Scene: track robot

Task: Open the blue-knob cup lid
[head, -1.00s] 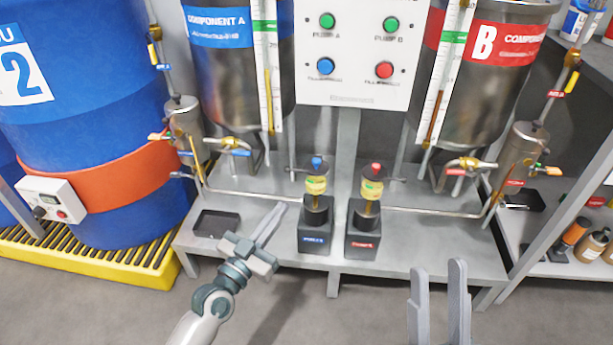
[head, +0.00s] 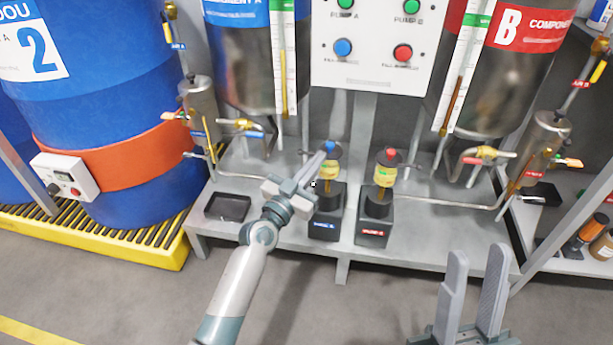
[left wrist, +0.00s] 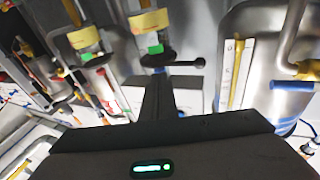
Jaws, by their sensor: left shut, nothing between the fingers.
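The blue-knob cup (head: 328,173) is a yellow-banded cup on a dark block with a blue label, on the grey stand. Its blue knob (head: 330,146) is on top. My left gripper (head: 327,149) is shut and empty, with its fingertips at or just beside the blue knob; I cannot tell whether they touch. In the left wrist view, a yellow-banded cup (left wrist: 150,22) shows just beyond the dark fingers. The red-knob cup (head: 384,175) stands to the right. My right gripper (head: 479,252) is open and empty at the lower right, away from the cups.
The control panel (head: 372,45) with buttons hangs behind and above the cups, between two metal tanks. A black tray (head: 228,207) lies on the stand at left. A blue drum (head: 100,95) stands further left. The floor in front is clear.

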